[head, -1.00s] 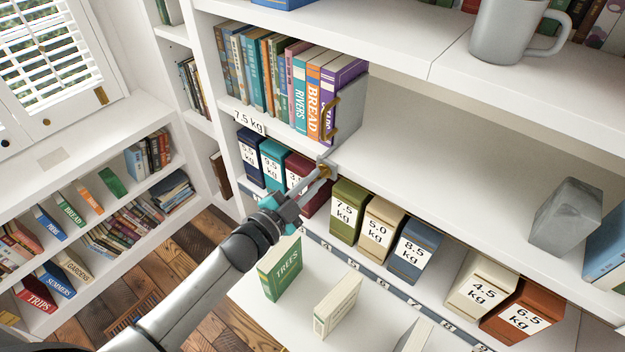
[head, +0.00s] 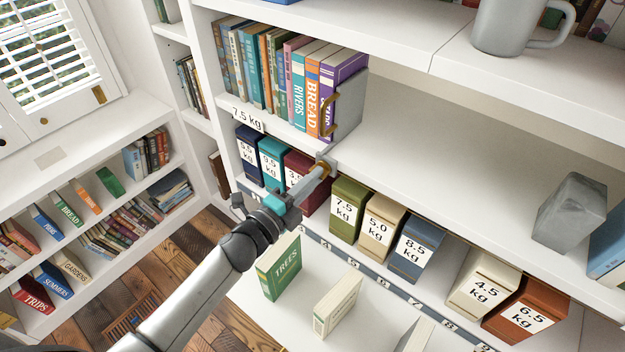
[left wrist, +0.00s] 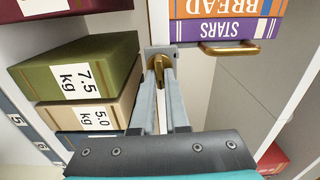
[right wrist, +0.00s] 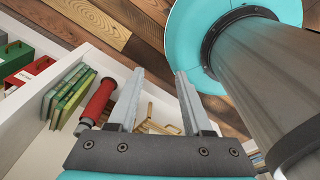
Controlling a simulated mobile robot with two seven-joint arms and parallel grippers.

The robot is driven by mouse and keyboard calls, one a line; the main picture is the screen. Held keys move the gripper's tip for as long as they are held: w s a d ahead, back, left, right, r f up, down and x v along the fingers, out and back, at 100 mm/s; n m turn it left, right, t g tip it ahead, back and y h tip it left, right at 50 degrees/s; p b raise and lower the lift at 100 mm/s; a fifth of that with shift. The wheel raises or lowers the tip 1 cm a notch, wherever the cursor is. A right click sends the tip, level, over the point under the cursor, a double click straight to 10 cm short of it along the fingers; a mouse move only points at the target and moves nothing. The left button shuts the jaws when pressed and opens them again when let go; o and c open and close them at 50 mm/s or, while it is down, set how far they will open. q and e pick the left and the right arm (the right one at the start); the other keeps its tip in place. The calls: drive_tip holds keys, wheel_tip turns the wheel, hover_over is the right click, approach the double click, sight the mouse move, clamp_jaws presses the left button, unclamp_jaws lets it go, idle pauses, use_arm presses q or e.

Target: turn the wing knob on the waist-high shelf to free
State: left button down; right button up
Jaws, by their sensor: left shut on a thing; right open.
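The wing knob (left wrist: 159,72) is a small brass piece on a grey plate at the front edge of the waist-high shelf (head: 420,165). In the head view the knob (head: 324,164) sits below the grey bookend with the brass handle. My left gripper (head: 318,172) reaches it from the lower left. In the left wrist view the left fingers (left wrist: 160,82) are shut on the knob, one on each side, and cover part of it. My right gripper (right wrist: 158,78) is open and empty, away from the shelf knob, above a white surface with books.
A grey bookend (head: 347,106) and a row of books stand just above the knob. Labelled boxes (head: 347,207) line the shelf below. A grey stone block (head: 568,212) stands at the right. A red cylinder (right wrist: 97,104) lies near the right gripper.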

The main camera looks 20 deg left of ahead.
use_arm(q)
drive_tip(key=shift+m, duration=0.3)
drive_tip(key=c, duration=0.9)
unclamp_jaws()
drive_tip(key=v, duration=1.5)
drive_tip(key=shift+s+b, duration=0.1)
drive_tip(key=shift+b, duration=0.3)
